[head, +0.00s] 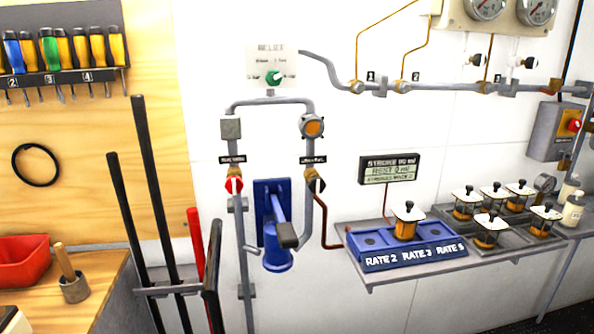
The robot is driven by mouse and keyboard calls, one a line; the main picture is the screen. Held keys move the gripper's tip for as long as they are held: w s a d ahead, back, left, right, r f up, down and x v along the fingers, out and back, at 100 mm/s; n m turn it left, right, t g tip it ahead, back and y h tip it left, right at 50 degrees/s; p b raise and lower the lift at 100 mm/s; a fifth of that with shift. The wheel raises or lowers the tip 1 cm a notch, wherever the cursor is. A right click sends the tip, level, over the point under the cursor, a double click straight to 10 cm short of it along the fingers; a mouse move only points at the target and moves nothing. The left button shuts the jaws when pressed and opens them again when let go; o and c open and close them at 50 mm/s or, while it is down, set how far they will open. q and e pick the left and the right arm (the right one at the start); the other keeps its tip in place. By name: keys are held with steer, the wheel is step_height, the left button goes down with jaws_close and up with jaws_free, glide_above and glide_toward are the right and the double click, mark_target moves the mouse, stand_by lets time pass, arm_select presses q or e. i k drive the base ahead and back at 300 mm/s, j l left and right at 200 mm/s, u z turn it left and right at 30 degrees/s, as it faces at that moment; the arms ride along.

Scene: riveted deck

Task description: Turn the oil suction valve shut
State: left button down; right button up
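Two small valves sit on the vertical pipes either side of the blue hand pump (277,258). The left valve (234,185) has a red body and a white lever that points down along the pipe. The right valve (316,184) has a dark lever or knob with an orange part behind it; its angle is hard to tell. A dark label plate is above each one, but the lettering is too small to read, so I cannot tell which is the oil suction valve. Neither of my grippers shows in the head view.
A green selector knob (273,78) is above the pipes. A blue rate tray (412,262) with one jar and a grey tray (478,238) with several jars stand on a shelf at right. Long black bars (150,190) and a red bar (195,240) stand in a rack at left.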

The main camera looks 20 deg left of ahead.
mark_target(234, 184)
steer(key=i+l+u, duration=0.1)
steer(key=u, duration=0.4)
steer(key=i+l+u, duration=0.1)
steer(key=u, duration=0.4)
